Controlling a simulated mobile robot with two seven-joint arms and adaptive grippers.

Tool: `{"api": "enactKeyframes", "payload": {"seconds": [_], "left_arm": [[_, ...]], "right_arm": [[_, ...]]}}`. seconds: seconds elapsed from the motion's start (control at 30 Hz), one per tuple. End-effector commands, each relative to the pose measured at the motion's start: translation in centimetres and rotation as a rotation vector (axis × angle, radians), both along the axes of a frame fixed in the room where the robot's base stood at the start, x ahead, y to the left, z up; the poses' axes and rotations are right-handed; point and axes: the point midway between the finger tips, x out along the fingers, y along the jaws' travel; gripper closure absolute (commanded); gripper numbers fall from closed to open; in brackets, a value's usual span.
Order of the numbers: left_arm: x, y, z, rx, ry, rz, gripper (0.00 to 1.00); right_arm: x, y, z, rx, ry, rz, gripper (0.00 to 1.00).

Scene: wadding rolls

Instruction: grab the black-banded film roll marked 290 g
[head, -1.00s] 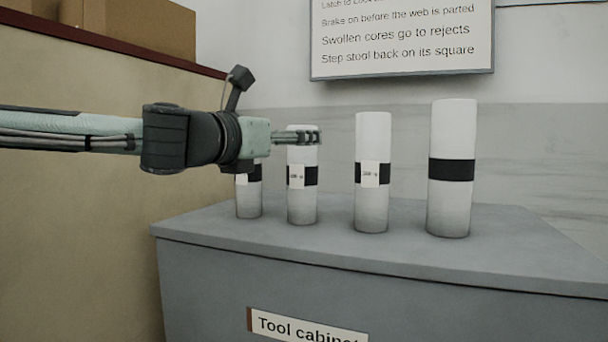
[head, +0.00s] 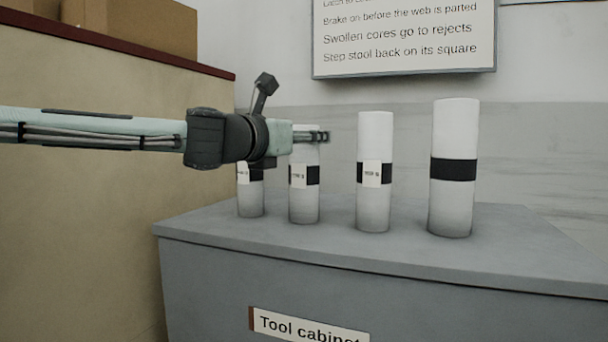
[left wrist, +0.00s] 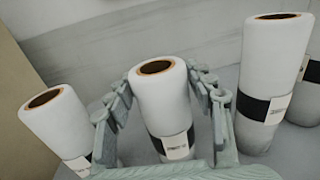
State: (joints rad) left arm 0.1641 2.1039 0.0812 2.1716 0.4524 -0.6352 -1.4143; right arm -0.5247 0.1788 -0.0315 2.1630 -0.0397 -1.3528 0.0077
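Several white rolls with black bands stand upright in a row on the grey cabinet: a leftmost roll (head: 250,202), a second roll (head: 304,205), a third roll (head: 374,212) and a larger rightmost roll (head: 453,205). The first three carry white labels, too small to read; the rightmost shows none in the head view. My left gripper (head: 318,137) is at the second roll's upper part. In the left wrist view its open fingers (left wrist: 162,85) lie either side of this roll (left wrist: 163,100), very close to its sides; contact is unclear. My right gripper is out of view.
The cabinet top (head: 360,250) is clear in front of the rolls. In the left wrist view, neighbouring rolls stand left (left wrist: 60,125) and right (left wrist: 272,60) of the fingers. A tan partition (head: 90,220) with boxes (head: 150,28) stands left; a sign (head: 405,40) hangs behind.

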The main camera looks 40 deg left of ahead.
Motion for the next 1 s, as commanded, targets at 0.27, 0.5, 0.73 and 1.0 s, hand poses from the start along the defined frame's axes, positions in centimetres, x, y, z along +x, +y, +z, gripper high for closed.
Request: {"api": "enactKeyframes", "payload": {"seconds": [0.27,0.5,0.73,1.0], "left_arm": [[0.0,0.0,0.0,0.0,0.0,0.0,0.85],[0.0,0.0,0.1,0.001,-0.002,0.0,1.0],[0.0,0.0,0.4,0.001,-0.002,0.001,1.0],[-0.1,0.0,5.1,0.007,-0.005,0.003,1.0]], "right_arm": [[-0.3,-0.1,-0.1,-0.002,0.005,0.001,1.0],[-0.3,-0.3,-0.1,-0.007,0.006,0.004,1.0],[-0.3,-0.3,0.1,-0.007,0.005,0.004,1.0],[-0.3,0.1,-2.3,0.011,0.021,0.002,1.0]]}}
